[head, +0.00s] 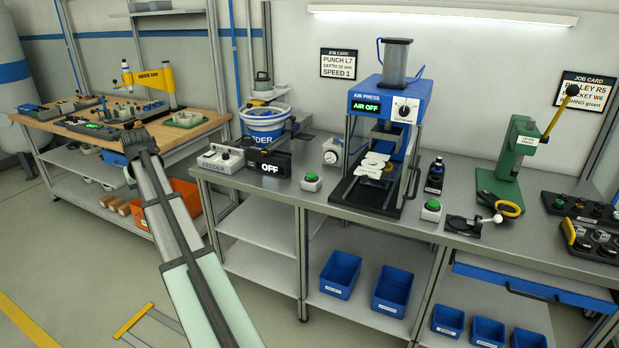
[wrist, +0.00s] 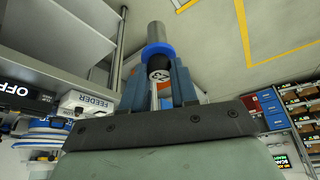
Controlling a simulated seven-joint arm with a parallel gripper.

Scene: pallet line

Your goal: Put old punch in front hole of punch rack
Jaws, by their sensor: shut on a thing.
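The punch (wrist: 156,36) shows in the wrist view as a grey metal cylinder with a blue collar and a dark, marked end. My gripper (wrist: 157,72) is shut on it, with the blue fingers on either side of the dark end below the collar. In the head view my arm reaches to the left, and its end (head: 138,143) is in front of the wooden bench; the fingers and punch cannot be made out there. A small dark holder (head: 434,180) right of the air press looks like the punch rack. Its holes are too small to tell.
The air press (head: 388,105), reading AIR OFF, stands on the steel bench between two green buttons. The feeder (head: 265,122) reads OFF at the bench's left. A green hand press (head: 511,160) stands farther right. An orange bin (head: 184,193) is low beside my arm.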

